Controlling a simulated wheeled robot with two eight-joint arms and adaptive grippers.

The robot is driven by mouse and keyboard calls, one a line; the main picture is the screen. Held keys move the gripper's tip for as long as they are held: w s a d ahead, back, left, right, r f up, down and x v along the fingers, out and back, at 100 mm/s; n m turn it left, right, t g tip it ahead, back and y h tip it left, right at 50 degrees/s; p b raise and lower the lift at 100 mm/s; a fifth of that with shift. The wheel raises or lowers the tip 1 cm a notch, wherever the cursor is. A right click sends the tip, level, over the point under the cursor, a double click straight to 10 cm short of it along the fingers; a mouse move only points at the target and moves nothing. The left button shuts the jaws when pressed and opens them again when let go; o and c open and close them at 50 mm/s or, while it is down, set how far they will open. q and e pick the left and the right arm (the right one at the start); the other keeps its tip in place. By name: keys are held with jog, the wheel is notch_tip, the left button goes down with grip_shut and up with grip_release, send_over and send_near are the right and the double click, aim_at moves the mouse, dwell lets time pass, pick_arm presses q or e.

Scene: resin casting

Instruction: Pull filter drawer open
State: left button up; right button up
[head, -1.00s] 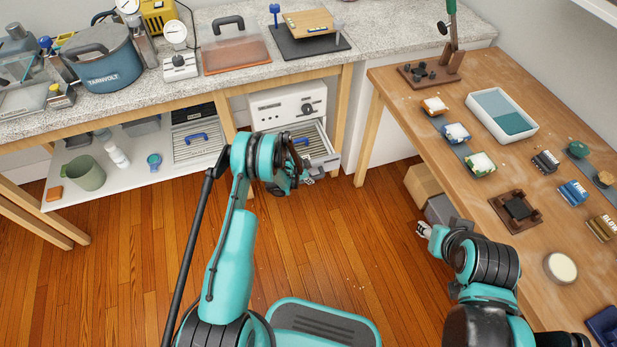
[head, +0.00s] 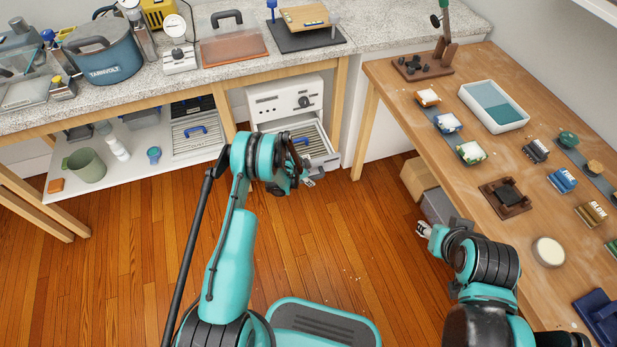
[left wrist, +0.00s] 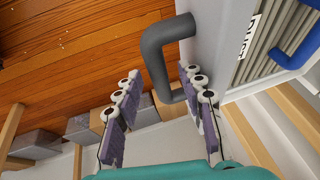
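The filter drawer (head: 322,162) stands pulled out from the lower part of a white cabinet (head: 285,100). A slatted filter with a blue handle (left wrist: 299,52) lies in it. The drawer's dark grey bar handle (left wrist: 157,66) shows in the left wrist view on the drawer's pale front. My left gripper (left wrist: 162,78) is open, its two fingers apart on either side of the bar in that view, with gaps visible. In the head view my left gripper (head: 306,180) is at the drawer front, partly covering it. My right gripper (head: 424,229) hangs beside the wooden table; its finger opening is too small to tell.
A wooden table (head: 400,116) with trays and small items stands at right. Cardboard and grey boxes (head: 419,180) sit under it. A low shelf (head: 125,178) with a green mug is at left. The wooden floor before the drawer is clear.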

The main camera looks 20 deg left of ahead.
pick_arm(q)
jog(key=v, duration=1.2)
jog(key=s+d+r+n+t+y, duration=0.15)
jog(key=s+r, duration=0.25)
jog(key=r, duration=0.8)
jog(key=s+d+r+n+g, duration=0.1)
jog(key=s+d+r+n, duration=0.2)
jog(key=r, duration=0.8)
jog(key=s+r+n+t, duration=0.1)
jog(key=s+r+n, duration=0.2)
jog(key=s, duration=0.8)
jog(key=s+r+n+t+y, duration=0.1)
jog(key=s+r+n, duration=0.3)
jog(key=s, duration=0.7)
jog(key=shift+s+d+r, duration=0.35)
jog(key=shift+r, duration=0.5)
